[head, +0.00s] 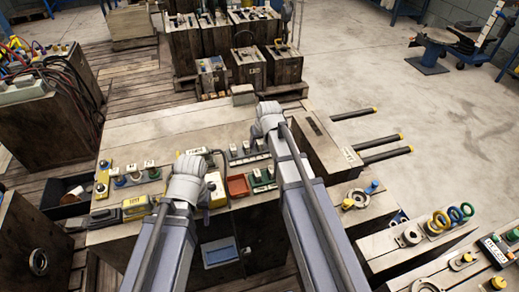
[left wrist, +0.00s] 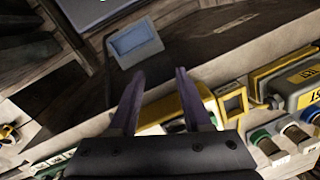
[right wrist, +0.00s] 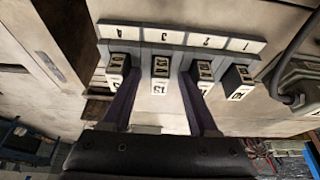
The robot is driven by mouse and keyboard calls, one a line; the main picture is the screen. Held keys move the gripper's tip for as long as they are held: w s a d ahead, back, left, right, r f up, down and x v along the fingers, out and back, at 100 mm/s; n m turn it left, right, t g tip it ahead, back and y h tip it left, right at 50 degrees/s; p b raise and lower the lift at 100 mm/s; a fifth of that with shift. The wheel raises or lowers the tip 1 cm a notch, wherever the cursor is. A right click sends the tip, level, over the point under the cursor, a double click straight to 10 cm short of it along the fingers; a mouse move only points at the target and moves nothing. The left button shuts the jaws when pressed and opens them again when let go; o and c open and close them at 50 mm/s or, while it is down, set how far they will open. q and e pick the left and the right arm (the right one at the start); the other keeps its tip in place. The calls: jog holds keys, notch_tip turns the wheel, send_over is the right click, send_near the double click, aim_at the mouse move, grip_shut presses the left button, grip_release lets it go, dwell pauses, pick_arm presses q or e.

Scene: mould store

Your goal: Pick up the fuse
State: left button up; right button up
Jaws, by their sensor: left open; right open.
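Several small block-shaped fuses stand in a row along a grey strip with numbered white labels (right wrist: 180,38) in the right wrist view. One fuse (right wrist: 160,68), its label seeming to read 15, appears between the fingers of my right gripper (right wrist: 160,78). That gripper is open and holds nothing; I cannot tell its height above the fuse. In the head view the right gripper (head: 268,108) is over the bench, beside the strip (head: 248,150). My left gripper (head: 186,160) is open and empty over the bench's near-left part; it also shows in the left wrist view (left wrist: 159,72).
A red tray (head: 237,186) and yellow boxes (head: 136,206) lie along the bench's near edge. A dark cable and grey device (right wrist: 300,82) are right of the fuses in the right wrist view. The bench's back left (head: 150,128) is clear.

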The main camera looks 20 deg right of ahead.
jog(key=shift+r, duration=0.1)
grip_shut()
dwell(0.3)
dwell(0.4)
